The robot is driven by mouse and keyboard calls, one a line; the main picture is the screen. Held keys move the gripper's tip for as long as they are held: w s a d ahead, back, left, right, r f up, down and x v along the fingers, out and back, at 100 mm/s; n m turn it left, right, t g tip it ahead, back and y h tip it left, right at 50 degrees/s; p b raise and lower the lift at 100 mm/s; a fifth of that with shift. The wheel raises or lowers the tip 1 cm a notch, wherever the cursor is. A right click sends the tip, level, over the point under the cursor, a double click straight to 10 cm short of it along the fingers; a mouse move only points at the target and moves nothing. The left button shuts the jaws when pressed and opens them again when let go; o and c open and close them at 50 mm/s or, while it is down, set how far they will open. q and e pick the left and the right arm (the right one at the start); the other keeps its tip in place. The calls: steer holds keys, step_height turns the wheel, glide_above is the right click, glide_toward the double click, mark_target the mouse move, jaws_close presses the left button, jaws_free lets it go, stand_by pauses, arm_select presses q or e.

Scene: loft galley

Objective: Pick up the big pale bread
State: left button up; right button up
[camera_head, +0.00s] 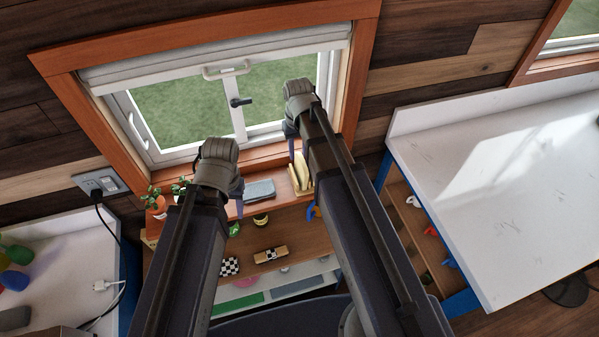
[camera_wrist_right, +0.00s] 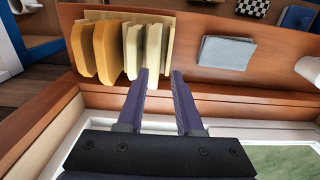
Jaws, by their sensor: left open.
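Pale bread slices stand upright in a wooden rack on the window sill. In the right wrist view one pale slice (camera_wrist_right: 153,48) lies just beyond my right gripper (camera_wrist_right: 160,76), roughly in line with the gap between its fingers. Another pale slice (camera_wrist_right: 131,48) stands left of it. I cannot tell which pale slice is bigger. My right gripper is open, with nothing visibly held. In the head view the pale bread (camera_head: 301,172) shows below my right gripper (camera_head: 294,155). My left gripper (camera_head: 237,208) is open near the grey cloth, its fingers partly hidden by the arm.
Two orange-brown slices (camera_wrist_right: 92,50) stand left of the pale ones in the rack (camera_wrist_right: 120,16). A folded grey cloth (camera_wrist_right: 226,52) lies to the right with clear wood between. Potted plants (camera_head: 156,203) stand at the sill's left. The window (camera_head: 190,110) is close behind.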

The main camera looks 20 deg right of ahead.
mark_target(300, 165)
steer(key=shift+f, duration=0.4)
steer(key=f+b, duration=0.1)
steer(key=s+f+b, duration=0.1)
steer(key=b, duration=0.1)
steer(key=f+b, duration=0.2)
steer(key=shift+s+a, duration=0.15)
steer(key=shift+s, duration=0.2)
steer(key=shift+w+d+f, duration=0.2)
steer(key=shift+w+f, duration=0.25)
steer(key=shift+w, duration=0.05)
steer(key=shift+w+d+f, duration=0.2)
steer(key=shift+w+f, duration=0.25)
steer(key=shift+s+a+r, duration=0.15)
steer(key=shift+s+r, duration=0.3)
steer(key=shift+r, duration=0.05)
steer(key=shift+s, duration=0.1)
steer(key=shift+c, duration=0.6)
steer(key=shift+w+f, duration=0.1)
steer(key=shift+w, duration=0.2)
steer(key=c, duration=0.3)
jaws_close()
steer(key=shift+s, duration=0.1)
